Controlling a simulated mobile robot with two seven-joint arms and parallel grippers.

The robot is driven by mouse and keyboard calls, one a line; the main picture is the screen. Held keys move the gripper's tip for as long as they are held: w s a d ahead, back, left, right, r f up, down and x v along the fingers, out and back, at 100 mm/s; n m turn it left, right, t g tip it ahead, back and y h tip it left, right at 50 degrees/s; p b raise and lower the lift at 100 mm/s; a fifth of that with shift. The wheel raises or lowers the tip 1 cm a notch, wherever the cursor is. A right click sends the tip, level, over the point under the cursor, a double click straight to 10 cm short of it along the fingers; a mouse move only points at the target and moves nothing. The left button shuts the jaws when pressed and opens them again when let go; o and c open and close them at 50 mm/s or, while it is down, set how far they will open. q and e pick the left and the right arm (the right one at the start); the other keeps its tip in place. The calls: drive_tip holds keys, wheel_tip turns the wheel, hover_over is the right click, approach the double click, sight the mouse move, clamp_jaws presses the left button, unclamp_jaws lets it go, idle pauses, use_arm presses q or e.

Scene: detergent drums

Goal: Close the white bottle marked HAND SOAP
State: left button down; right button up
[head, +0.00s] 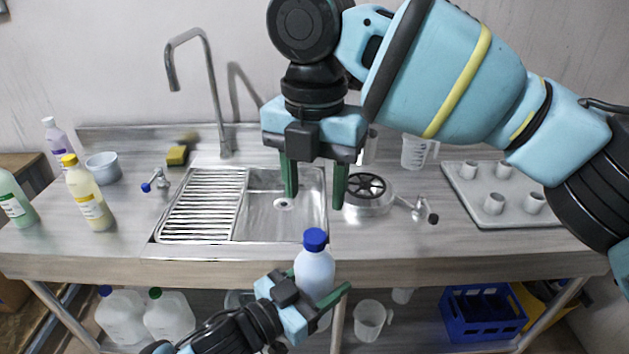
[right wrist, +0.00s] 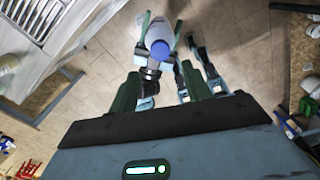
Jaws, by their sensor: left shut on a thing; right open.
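A white bottle (head: 315,270) with a blue cap (head: 315,239) is held upright in front of the counter's front edge. No lettering on it can be read. My left gripper (head: 318,285) is shut around its body. The cap sits on top of the bottle; I cannot tell whether it is tight. My right gripper (head: 315,201) is open and empty, pointing down above the cap and apart from it. In the right wrist view the bottle (right wrist: 159,33) and its cap (right wrist: 160,50) show beyond the right fingers, roughly midway between them.
White jugs (head: 120,315) and a blue crate (head: 483,315) are below.

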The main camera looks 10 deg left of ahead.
sight(315, 235)
drive_tip(key=shift+f, duration=4)
drive_tip(key=shift+c, duration=0.4)
